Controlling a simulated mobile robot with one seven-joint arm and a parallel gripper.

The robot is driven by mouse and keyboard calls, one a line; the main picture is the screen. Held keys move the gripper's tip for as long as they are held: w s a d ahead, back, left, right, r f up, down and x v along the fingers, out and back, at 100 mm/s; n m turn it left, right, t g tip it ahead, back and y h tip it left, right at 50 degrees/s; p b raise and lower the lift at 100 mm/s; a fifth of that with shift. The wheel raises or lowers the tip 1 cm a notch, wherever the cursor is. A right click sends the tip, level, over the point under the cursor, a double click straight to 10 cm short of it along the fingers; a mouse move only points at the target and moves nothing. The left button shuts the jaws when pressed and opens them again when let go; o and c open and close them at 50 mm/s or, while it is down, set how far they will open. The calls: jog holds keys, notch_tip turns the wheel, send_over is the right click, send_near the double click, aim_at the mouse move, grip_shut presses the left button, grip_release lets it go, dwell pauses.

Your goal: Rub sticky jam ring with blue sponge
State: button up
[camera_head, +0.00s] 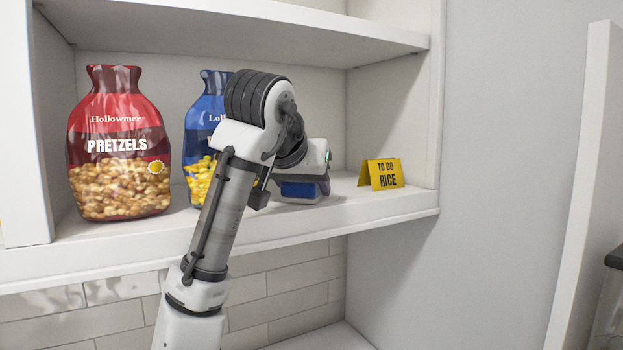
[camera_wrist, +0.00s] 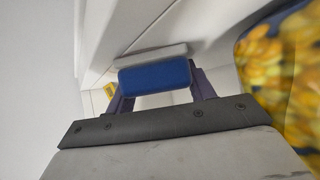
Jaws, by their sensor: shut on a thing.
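The blue sponge (camera_wrist: 155,78) is held between the two fingers of my gripper (camera_wrist: 160,84) in the wrist view. A paler grey-white layer shows along its far side. In the head view the sponge (camera_head: 299,189) shows as a blue block low at the end of my arm, just above or on the shelf board. My gripper (camera_head: 312,186) is shut on it, partly hidden by the arm. I cannot tell whether the sponge touches the shelf. I see no jam ring in either view; the arm and sponge hide part of the shelf.
A red pretzel bag (camera_head: 118,150) stands at the left of the shelf (camera_head: 395,203). A blue bag (camera_head: 203,130) with yellow contents stands behind my arm and close beside the gripper. A yellow folded sign (camera_head: 381,174) reading "TO DO RICE" stands to the right. Another shelf board (camera_head: 240,22) is overhead.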

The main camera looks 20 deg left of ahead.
aim_at(314, 191)
jog(key=shift+w+a+p, duration=0.65)
jog(key=shift+w+a, duration=0.05)
jog(key=shift+a, duration=0.1)
jog(key=shift+w+a+r, duration=0.15)
jog(key=shift+w+a, duration=0.15)
jog(key=shift+a, duration=0.1)
jog(key=shift+a, duration=0.1)
jog(key=shift+s+d+f+b, duration=0.7)
jog(key=shift+d+f+b, duration=0.25)
jog(key=shift+b, duration=0.25)
jog(key=shift+s+d+r+b, duration=0.1)
jog(key=shift+s+d+b, duration=0.2)
jog(key=shift+s+d, duration=0.55)
jog(key=shift+s+d+r+b, duration=0.1)
jog(key=shift+s+d+b, duration=0.2)
jog(key=shift+s+d, duration=0.55)
jog(key=shift+w+d, duration=0.15)
jog(key=shift+w, duration=0.05)
jog(key=r+p, duration=0.3)
jog(key=r, duration=0.2)
jog(key=shift+d+p, duration=0.2)
jog(key=shift+p, duration=0.1)
jog(key=shift+r, duration=0.8)
